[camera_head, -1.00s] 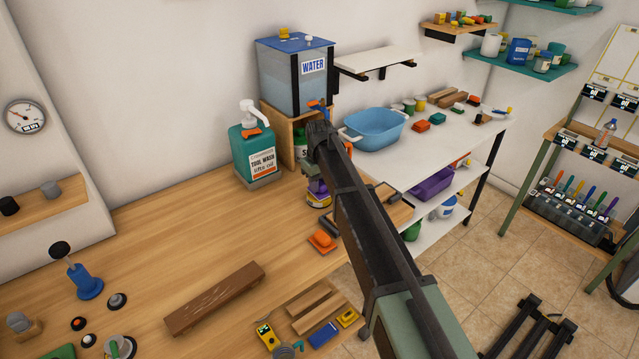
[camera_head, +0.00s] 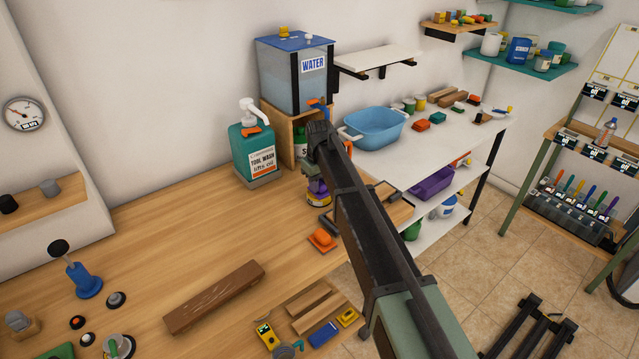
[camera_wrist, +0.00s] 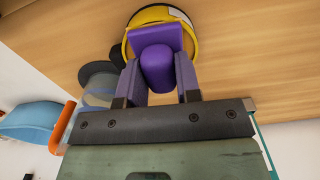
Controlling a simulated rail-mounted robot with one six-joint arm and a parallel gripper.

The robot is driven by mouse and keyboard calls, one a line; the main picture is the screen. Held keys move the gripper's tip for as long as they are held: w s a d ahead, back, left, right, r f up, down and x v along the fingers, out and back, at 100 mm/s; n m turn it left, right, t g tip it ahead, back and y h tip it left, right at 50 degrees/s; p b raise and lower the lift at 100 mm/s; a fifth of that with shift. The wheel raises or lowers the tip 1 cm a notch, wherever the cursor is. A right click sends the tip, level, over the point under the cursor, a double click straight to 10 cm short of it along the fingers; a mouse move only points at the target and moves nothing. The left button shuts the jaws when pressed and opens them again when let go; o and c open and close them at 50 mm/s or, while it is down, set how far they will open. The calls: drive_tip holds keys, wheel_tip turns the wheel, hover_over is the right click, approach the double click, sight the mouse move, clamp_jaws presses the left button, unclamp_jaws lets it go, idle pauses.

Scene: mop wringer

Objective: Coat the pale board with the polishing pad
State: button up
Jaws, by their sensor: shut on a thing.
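My gripper (camera_wrist: 160,88) is shut on the purple handle (camera_wrist: 157,62) of the polishing pad. In the wrist view the handle stands between my two fingers, over a yellow-rimmed tin (camera_wrist: 134,22). The pad's underside is hidden, so I cannot tell whether it touches the tin's contents. In the head view the tin (camera_head: 319,201) stands near the back edge of the bench, below my gripper, which is mostly hidden by my arm. A pale board (camera_head: 393,207) lies right of my arm, between dark end pieces, partly covered by the arm.
An orange-handled block (camera_head: 322,239) sits in front of the tin. The water tank (camera_head: 296,75) and tool-wash bottle (camera_head: 253,150) stand behind and left. A dark scratched board (camera_head: 214,297) and two pale strips (camera_head: 318,309) lie nearer. The bench middle is clear.

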idle(0.4)
wheel_tip(320, 180, up, 7)
drive_tip(key=p, duration=0.7)
drive_tip(key=shift+r, duration=0.1)
